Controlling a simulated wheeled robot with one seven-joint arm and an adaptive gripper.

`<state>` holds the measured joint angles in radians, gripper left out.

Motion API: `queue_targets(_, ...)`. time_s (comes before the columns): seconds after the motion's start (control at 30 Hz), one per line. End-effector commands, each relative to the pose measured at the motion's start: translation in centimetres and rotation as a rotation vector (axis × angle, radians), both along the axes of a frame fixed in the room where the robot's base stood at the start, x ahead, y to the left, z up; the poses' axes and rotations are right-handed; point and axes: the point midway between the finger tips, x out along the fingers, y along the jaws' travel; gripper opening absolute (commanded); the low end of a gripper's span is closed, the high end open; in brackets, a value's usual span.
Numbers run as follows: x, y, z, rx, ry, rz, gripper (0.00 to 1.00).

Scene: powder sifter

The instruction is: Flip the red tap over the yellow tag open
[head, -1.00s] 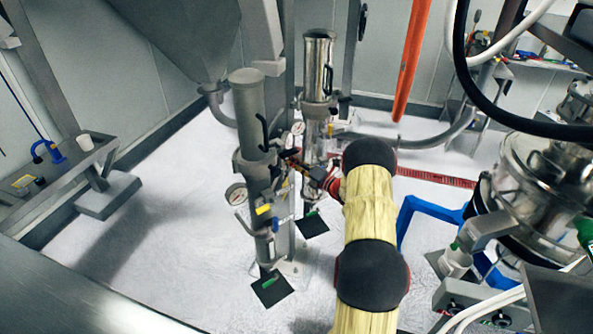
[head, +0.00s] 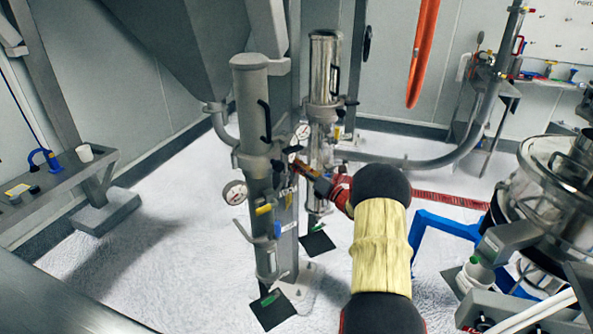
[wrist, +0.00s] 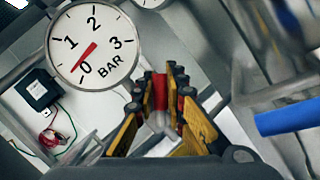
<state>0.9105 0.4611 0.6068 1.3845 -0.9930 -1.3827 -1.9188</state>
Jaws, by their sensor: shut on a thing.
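My gripper (head: 301,166) reaches in from the right to the front grey column (head: 256,120), at the height of its upper fittings. In the wrist view its two yellow-padded fingers (wrist: 164,80) are closed around the red tap (wrist: 160,95), a narrow red handle. The tap is hidden by the fingers in the head view. A yellow tag (head: 264,209) shows on the front of the same column, below the gripper. I cannot tell from the wrist view how far the tap is turned.
A pressure gauge (wrist: 93,45) is close at upper left of the fingers; its needle is near 0. A blue handle (wrist: 288,117) lies to the right. A shiny cylinder (head: 324,70) stands behind the column. A blue frame (head: 445,225) is at right.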

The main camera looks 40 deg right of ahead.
Motion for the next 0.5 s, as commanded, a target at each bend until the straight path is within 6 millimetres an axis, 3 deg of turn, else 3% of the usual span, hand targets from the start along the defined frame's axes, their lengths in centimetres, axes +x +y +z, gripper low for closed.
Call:
queue_targets(0.4,-0.09,0.05,-0.4,0.001,0.004,0.0,0.0)
queue_targets(0.43,-0.09,0.05,-0.4,0.001,0.004,0.0,0.14)
queue_targets(0.5,-0.08,0.04,-0.39,0.001,0.004,0.0,0.18)
